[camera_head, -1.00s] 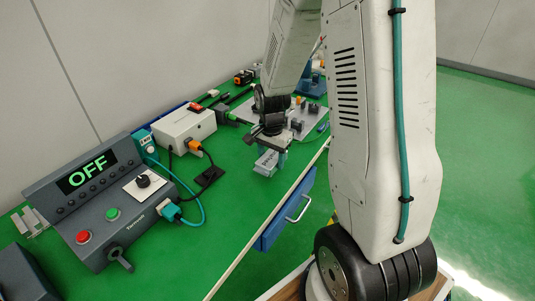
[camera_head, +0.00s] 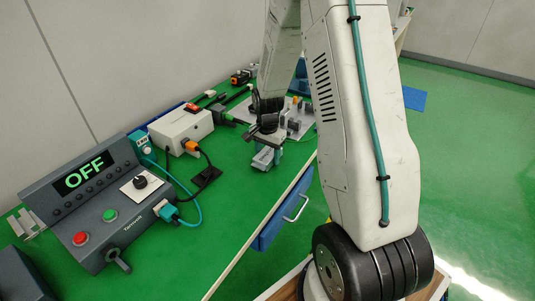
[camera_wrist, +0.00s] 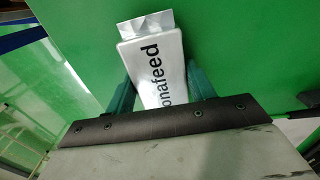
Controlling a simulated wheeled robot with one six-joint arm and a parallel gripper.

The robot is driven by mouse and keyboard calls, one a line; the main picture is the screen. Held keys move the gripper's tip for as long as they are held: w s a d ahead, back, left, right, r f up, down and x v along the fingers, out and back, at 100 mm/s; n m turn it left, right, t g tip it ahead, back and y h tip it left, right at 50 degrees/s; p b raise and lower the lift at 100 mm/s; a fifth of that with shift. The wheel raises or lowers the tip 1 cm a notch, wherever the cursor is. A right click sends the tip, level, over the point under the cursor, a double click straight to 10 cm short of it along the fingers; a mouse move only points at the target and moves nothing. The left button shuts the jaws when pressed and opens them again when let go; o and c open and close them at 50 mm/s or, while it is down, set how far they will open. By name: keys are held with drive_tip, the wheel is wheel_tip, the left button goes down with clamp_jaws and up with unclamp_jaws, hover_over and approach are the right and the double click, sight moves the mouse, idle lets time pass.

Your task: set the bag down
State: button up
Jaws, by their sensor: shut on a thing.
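The bag (camera_wrist: 152,68) is a small silvery-white packet with dark lettering that ends in "onafeed". In the wrist view it sits between the two teal fingers of my gripper (camera_wrist: 162,85), which are shut on it. I cannot tell whether the bag touches the table. The bag's lower end is partly hidden by the gripper in the wrist view.
A control box (camera_head: 100,205) showing "OFF" stands at the left of the green table (camera_head: 222,222). A white box with a red switch (camera_head: 181,130) and cables lie behind the gripper. A grey plate with parts (camera_head: 298,120) is just beyond it. A blue drawer (camera_head: 286,212) is below the edge.

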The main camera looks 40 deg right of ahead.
sight(267, 153)
drive_tip(key=shift+f, duration=0.2)
drive_tip(key=o, duration=1)
wheel_tip(267, 153, up, 12)
drive_tip(key=s+a+r+n, duration=0.4)
drive_tip(key=s+a+r, duration=0.25)
drive_tip(key=r, duration=0.25)
drive_tip(key=s+a+r+n, duration=0.2)
drive_tip(key=s+a+n, duration=0.1)
drive_tip(key=s, duration=0.4)
drive_tip(key=s+a+r+n, duration=0.3)
drive_tip(key=s+a, duration=0.1)
drive_tip(key=s, duration=0.3)
drive_tip(key=s+a+r+n+t, duration=0.1)
drive_tip(key=s+a+r+n, duration=0.1)
drive_tip(key=s, duration=0.5)
drive_tip(key=shift+a+r+n, duration=0.35)
drive_tip(key=shift+a+n, duration=0.3)
drive_tip(key=shift+n, duration=0.35)
drive_tip(key=shift+w, duration=0.1)
